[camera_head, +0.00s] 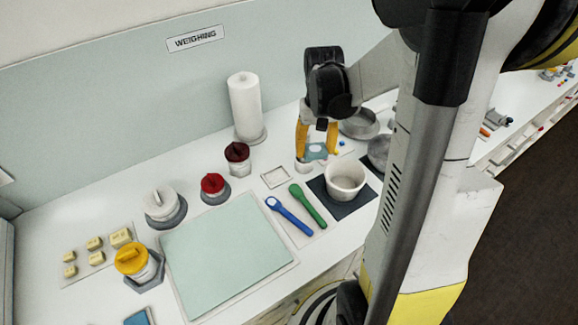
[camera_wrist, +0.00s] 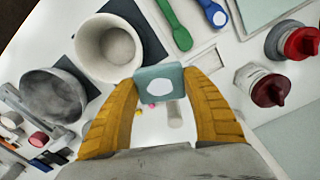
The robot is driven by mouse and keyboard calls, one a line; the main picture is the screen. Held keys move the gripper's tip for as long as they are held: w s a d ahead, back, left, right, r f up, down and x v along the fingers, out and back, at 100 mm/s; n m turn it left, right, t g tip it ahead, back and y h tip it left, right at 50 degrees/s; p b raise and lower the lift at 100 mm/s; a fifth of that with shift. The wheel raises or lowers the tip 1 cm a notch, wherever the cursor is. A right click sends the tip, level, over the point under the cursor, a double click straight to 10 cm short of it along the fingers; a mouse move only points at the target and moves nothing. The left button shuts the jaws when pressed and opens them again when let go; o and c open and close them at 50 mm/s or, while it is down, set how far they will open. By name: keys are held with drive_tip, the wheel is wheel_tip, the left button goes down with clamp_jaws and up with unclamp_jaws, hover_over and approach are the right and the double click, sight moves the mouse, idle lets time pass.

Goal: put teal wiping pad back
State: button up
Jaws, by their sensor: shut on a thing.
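My gripper (camera_head: 318,149) is shut on the teal wiping pad (camera_head: 316,153), which shows between its yellow fingers. In the wrist view the pad (camera_wrist: 148,72) is a small teal block with a white oval patch on its face, pinched between both fingertips (camera_wrist: 160,88). It is held above the counter, behind the white bowl. A small empty square tray (camera_head: 276,177) lies to the left of the gripper; whether it is the pad's place cannot be told.
The white bowl (camera_head: 345,180) stands on a dark mat close to my gripper. A green spoon (camera_head: 308,206) and blue spoon (camera_head: 289,215) lie left of it. Lidded jars, including a dark red one (camera_head: 238,158), and a paper roll (camera_head: 246,105) stand farther left. A metal pan (camera_head: 359,124) is behind.

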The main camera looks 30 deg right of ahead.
drive_tip(key=b, duration=0.3)
hover_over(276, 177)
wheel_tip(276, 177, down, 7)
drive_tip(key=shift+s+r, duration=0.1)
drive_tip(key=shift+r, duration=0.05)
drive_tip(key=shift+f+b, duration=0.65)
drive_tip(key=shift+f, duration=1.3)
drive_tip(key=shift+f+b, duration=0.3)
drive_tip(key=shift+f, duration=0.05)
drive_tip(key=o, duration=1.3)
drive_tip(key=shift+r, duration=0.1)
drive_tip(key=shift+o, duration=0.2)
drive_tip(key=shift+r, duration=0.1)
